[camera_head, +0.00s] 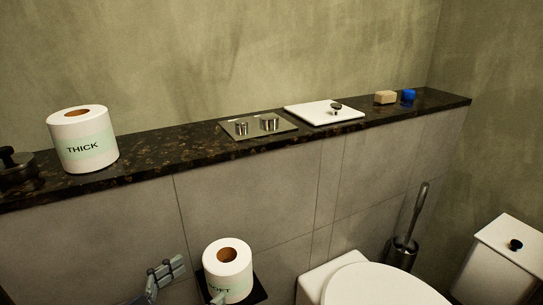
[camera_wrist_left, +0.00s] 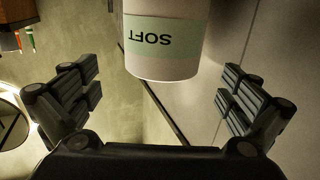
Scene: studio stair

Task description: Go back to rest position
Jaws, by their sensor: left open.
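My left gripper (camera_head: 190,282) is low in the head view, just left of a white toilet roll marked SOFT (camera_head: 234,268). Its fingers are spread open and nothing is between the pads. In the left wrist view the open gripper (camera_wrist_left: 156,82) faces the SOFT roll (camera_wrist_left: 162,50), which appears upside down and beyond the fingertips. The roll stands upright on a small dark shelf (camera_head: 260,291). Whether a finger touches the roll I cannot tell. My right gripper is not in view.
A dark stone ledge (camera_head: 200,147) carries a THICK roll (camera_head: 82,140), a flush plate (camera_head: 258,127), a white square tray (camera_head: 310,113), a soap bar (camera_head: 385,97) and a blue item (camera_head: 408,95). A toilet (camera_head: 380,288), brush (camera_head: 404,247) and white bin (camera_head: 508,255) stand right.

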